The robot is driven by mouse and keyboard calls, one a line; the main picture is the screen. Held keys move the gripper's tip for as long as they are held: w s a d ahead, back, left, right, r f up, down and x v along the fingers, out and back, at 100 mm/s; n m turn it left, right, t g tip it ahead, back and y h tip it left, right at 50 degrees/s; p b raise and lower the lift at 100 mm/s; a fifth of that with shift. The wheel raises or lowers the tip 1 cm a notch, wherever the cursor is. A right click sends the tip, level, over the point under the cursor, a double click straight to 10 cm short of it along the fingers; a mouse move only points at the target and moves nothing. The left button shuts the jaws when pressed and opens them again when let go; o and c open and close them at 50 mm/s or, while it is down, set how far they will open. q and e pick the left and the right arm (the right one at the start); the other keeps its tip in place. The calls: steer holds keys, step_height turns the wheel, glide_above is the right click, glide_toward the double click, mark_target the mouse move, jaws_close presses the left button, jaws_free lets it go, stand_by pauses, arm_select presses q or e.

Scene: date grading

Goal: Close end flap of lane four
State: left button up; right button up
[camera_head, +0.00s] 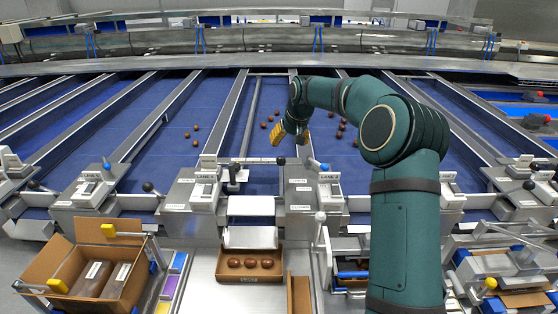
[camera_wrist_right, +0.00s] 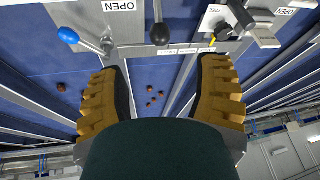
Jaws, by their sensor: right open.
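My right gripper (camera_head: 290,136) hangs over the blue lanes, just beyond the lane-end housings. In the right wrist view its yellow fingers (camera_wrist_right: 162,95) are wide apart with nothing between them. A black-knobbed lever (camera_wrist_right: 160,34) stands ahead of the fingers, apart from them, and a blue-knobbed lever (camera_wrist_right: 68,36) is to its left. An OPEN label (camera_wrist_right: 120,6) is at the top edge. In the head view a lane label box (camera_head: 205,178) sits left of the central lane end, its small number hard to read. White flap plates (camera_head: 250,237) slope below that end. My left gripper is out of view.
A carton with several dates (camera_head: 249,279) sits below the central lane end. A larger open carton (camera_head: 60,264) is at the lower left. Metal dividers (camera_head: 222,112) separate the lanes. Loose dates (camera_head: 342,127) lie on the belts. My right arm covers lanes at right.

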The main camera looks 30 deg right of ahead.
mark_target(282, 158)
steer(key=x, duration=1.1)
steer(key=shift+w+f+p, duration=0.15)
steer(key=shift+f+p, duration=0.15)
jaws_close()
